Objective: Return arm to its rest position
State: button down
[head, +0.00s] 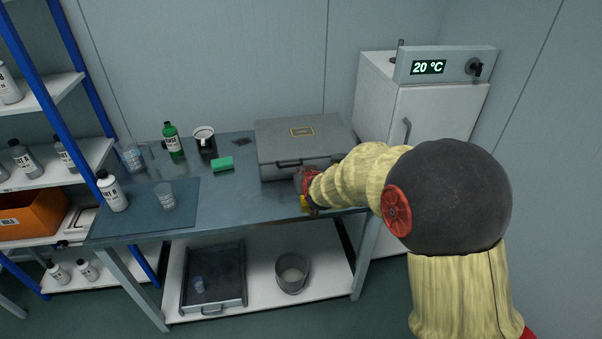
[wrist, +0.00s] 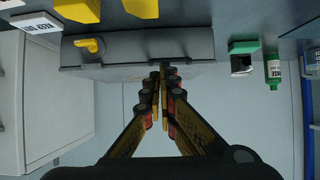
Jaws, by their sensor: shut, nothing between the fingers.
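My arm (head: 350,175) reaches from the lower right of the head view towards the front of a closed grey case (head: 295,135) on the bench. My gripper (head: 308,198) is at the case's front right, largely hidden by the arm there. In the wrist view my gripper (wrist: 163,72) is shut and empty, its fingers together. Its tips overlap the edge of the grey case (wrist: 190,45) in that view; I cannot tell whether they touch it.
A white cabinet (head: 430,120) reading 20 °C stands right. A blue-post shelf (head: 85,90) stands left. A tray (head: 213,275) and bucket (head: 292,273) are below.

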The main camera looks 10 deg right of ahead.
jog(key=s+a+f+g, duration=0.2)
jog(key=s+f+g, duration=0.2)
jog(key=s+f, duration=0.4)
jog(key=s+r+g+y, duration=0.1)
jog(key=s+r+g, duration=0.15)
jog(key=s, duration=0.75)
jog(key=s+d+r+p, duration=0.1)
jog(key=s+d+r, duration=0.1)
jog(key=s+r, duration=0.7)
jog(key=s+d+r+h+p, duration=0.1)
jog(key=s+d+r, duration=0.2)
jog(key=s+r, duration=0.7)
jog(key=s, duration=0.7)
jog(key=shift+d, duration=0.3)
